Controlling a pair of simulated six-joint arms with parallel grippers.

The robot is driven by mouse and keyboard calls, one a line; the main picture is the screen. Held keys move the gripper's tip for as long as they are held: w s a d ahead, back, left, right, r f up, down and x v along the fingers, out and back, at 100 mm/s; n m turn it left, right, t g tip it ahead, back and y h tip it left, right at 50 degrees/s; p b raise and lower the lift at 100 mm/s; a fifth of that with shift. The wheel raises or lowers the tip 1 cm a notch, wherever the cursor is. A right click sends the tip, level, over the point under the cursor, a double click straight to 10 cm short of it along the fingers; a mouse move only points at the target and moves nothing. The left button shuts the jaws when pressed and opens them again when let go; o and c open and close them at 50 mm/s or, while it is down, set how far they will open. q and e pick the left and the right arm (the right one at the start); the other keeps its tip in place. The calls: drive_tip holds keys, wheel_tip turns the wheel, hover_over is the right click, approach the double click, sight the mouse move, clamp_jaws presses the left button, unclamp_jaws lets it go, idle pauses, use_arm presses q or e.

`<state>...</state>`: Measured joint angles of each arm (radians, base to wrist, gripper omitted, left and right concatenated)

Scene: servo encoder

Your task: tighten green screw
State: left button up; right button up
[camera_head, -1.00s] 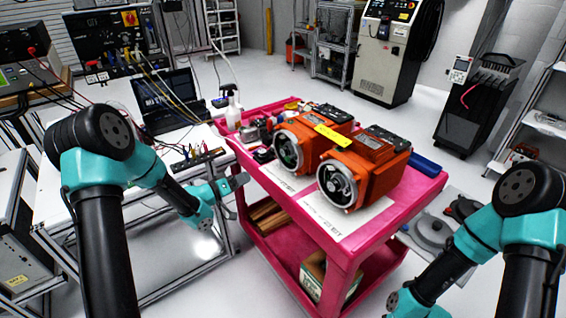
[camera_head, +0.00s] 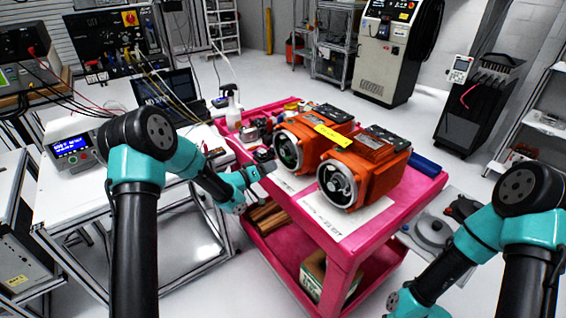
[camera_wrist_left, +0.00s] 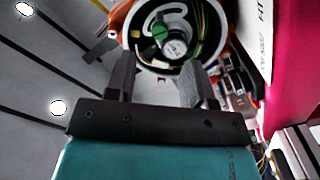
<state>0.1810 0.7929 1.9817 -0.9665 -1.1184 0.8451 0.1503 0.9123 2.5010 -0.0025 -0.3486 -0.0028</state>
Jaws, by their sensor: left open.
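Two orange motors with open round ends stand on the pink cart (camera_head: 344,254). The left motor (camera_head: 322,120) has green showing inside its round opening, and the right motor (camera_head: 379,172) stands nearer the front. In the left wrist view, a green screw (camera_wrist_left: 158,30) sits inside the round housing (camera_wrist_left: 222,32), above a silver cylinder. My left gripper (camera_head: 264,163) is just left of and below the left motor's opening. Its fingers are apart and empty in the left wrist view (camera_wrist_left: 157,76), with the housing beyond them. My right arm is at lower right; its gripper is out of view.
White paper sheets (camera_head: 335,212) lie under the motors. A white bottle (camera_head: 232,110) and small parts stand at the cart's back left. A blue object (camera_head: 426,165) lies at its right edge. A white workbench (camera_head: 70,200) stands left of the cart.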

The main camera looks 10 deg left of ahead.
sight(286, 160)
use_arm(q)
drive_tip(key=x, duration=0.6)
drive_tip(key=shift+w+d, duration=0.25)
drive_tip(key=shift+w, duration=0.05)
drive_tip(key=shift+c, duration=0.4)
clamp_jaws()
drive_tip(key=shift+m, duration=0.4)
